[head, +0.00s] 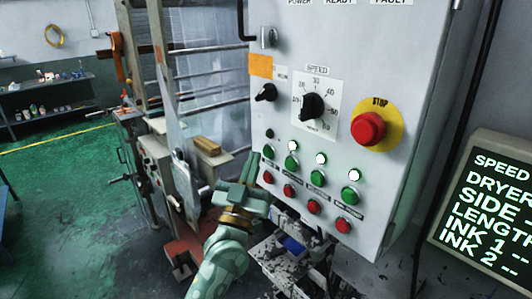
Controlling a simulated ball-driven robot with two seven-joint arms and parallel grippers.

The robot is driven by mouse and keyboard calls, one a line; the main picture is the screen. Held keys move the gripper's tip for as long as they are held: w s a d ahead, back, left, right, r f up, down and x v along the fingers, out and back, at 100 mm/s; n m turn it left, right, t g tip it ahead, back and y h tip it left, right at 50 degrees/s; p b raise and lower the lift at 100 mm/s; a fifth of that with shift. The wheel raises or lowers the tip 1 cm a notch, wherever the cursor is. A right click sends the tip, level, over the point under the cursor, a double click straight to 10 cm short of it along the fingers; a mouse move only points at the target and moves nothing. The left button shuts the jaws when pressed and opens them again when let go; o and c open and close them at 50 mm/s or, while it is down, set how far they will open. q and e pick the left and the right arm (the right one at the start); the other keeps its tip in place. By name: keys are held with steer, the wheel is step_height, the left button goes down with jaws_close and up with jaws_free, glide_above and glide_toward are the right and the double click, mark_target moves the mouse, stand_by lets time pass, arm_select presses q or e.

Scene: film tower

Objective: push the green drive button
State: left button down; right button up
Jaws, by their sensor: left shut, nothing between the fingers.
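A grey control cabinet (365,60) fills the middle of the head view. A row of green buttons runs across its lower front: the leftmost (268,151), a second (291,161), a third (318,177) and the rightmost (349,195). Their labels are too small to read, so I cannot tell which one is drive. My left gripper (249,168) is shut and empty, just left of the cabinet's lower left edge, near the leftmost green button. It appears apart from the buttons. My right gripper is not in view.
Red buttons (313,206) sit below the green ones, with lit white lamps (320,158) above. A red stop button (369,128) and a speed knob (312,106) are higher up. A screen (490,210) stands at right. Machine frames crowd the left; green floor (60,200) lies beyond.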

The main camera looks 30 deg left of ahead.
arm_select(q)
steer(key=shift+w, duration=0.1)
stand_by(0.7)
steer(key=shift+w+d, duration=0.15)
steer(key=shift+w, duration=0.15)
